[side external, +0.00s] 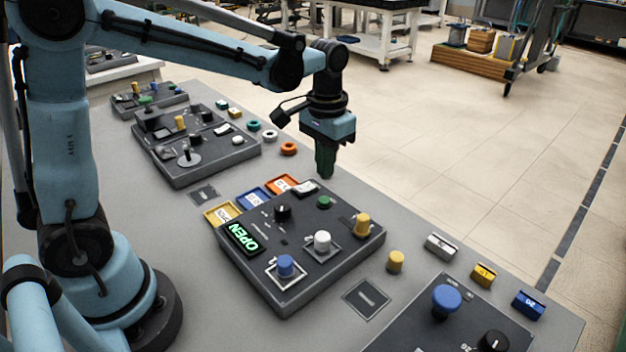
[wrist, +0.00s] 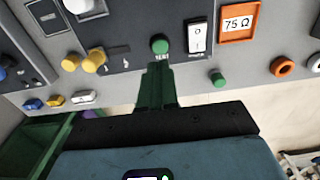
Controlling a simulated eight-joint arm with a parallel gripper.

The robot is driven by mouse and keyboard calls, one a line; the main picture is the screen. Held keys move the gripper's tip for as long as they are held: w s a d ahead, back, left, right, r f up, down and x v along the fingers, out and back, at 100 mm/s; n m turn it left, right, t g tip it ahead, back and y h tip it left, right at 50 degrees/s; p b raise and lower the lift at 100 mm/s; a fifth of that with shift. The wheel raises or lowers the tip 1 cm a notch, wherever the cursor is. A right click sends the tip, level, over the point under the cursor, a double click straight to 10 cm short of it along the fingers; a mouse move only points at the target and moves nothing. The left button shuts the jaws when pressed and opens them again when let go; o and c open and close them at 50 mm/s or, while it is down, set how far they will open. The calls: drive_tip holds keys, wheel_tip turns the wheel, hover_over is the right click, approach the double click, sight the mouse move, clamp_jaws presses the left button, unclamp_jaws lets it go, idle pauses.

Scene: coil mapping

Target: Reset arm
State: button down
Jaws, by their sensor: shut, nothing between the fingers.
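My arm reaches out over the grey table (side external: 205,300) from the left. My gripper (side external: 325,172) points down above the far edge of the middle control panel (side external: 300,285). In the wrist view my gripper (wrist: 158,72) shows its green fingers shut together and empty. A green button (wrist: 160,44) labelled TEST lies just beyond the fingertips in that view; it also shows in the side view (side external: 324,202). I cannot tell whether the fingertips touch it.
The panel carries a blue cylinder (side external: 286,265), a white cylinder (side external: 322,241) and a yellow cylinder (side external: 362,224). Colored trays (side external: 222,214) line its left side. Other panels stand at the back left (side external: 195,150) and front right (side external: 450,330). Small blocks (side external: 484,274) lie along the table's right edge.

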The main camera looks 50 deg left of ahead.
idle(0.4)
drive_tip(key=shift+s+a+r, duration=0.1)
drive_tip(key=shift+s+r, duration=0.2)
drive_tip(key=shift+s, duration=0.05)
drive_tip(key=s+a+r+t, duration=0.1)
drive_tip(key=s+r+t, duration=0.1)
drive_tip(key=s+t, duration=0.5)
drive_tip(key=shift+s+a, duration=0.3)
drive_tip(key=shift+s, duration=1.25)
